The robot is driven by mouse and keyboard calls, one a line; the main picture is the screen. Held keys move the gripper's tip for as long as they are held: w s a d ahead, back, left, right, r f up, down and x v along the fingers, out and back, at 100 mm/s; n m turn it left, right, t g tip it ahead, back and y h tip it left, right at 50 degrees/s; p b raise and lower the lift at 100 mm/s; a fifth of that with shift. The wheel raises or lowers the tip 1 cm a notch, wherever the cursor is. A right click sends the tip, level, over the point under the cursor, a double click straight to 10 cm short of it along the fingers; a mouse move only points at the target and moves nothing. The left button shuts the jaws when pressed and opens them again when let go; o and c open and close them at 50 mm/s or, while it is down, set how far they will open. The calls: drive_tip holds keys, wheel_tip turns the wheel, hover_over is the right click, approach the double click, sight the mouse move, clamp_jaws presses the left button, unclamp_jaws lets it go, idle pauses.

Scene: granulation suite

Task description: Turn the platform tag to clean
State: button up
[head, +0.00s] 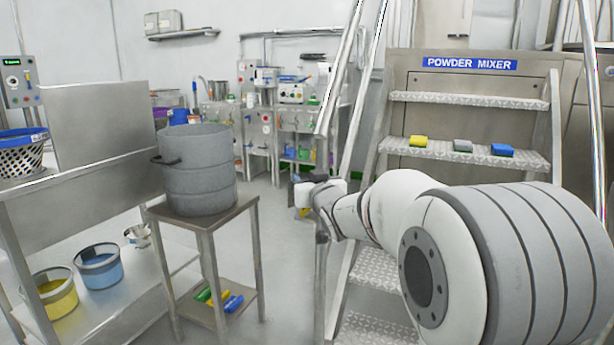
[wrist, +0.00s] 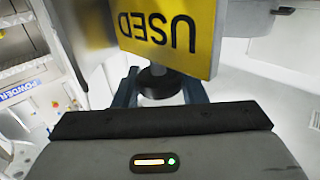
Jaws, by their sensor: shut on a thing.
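The platform tag (wrist: 170,28) is a yellow plate reading USED, upside down in the wrist view. A dark round knob (wrist: 158,82) sits just below the plate, on a short grey stem. My gripper (wrist: 160,92) is shut on this knob, with a blue-grey finger on each side. In the head view my gripper (head: 318,192) is beside the stair rail, and a small yellow part of the tag (head: 304,212) shows under it. The tag's other face is hidden.
The powder mixer steps (head: 470,100) stand at right, with yellow, grey and blue blocks on one tread. A grey drum (head: 196,170) stands on a small metal stand at left. Slanted steel rails (head: 345,85) rise close to my arm. Open floor lies behind the stand.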

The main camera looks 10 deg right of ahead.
drive_tip(key=shift+r+n+y+p, duration=0.1)
drive_tip(key=shift+n+y+p, duration=0.5)
drive_tip(key=shift+y+p, duration=0.35)
drive_tip(key=o, duration=1)
drive_tip(key=shift+c, duration=0.2)
drive_tip(key=p+v, duration=0.2)
drive_tip(key=v, duration=0.5)
drive_tip(key=shift+s, duration=0.35)
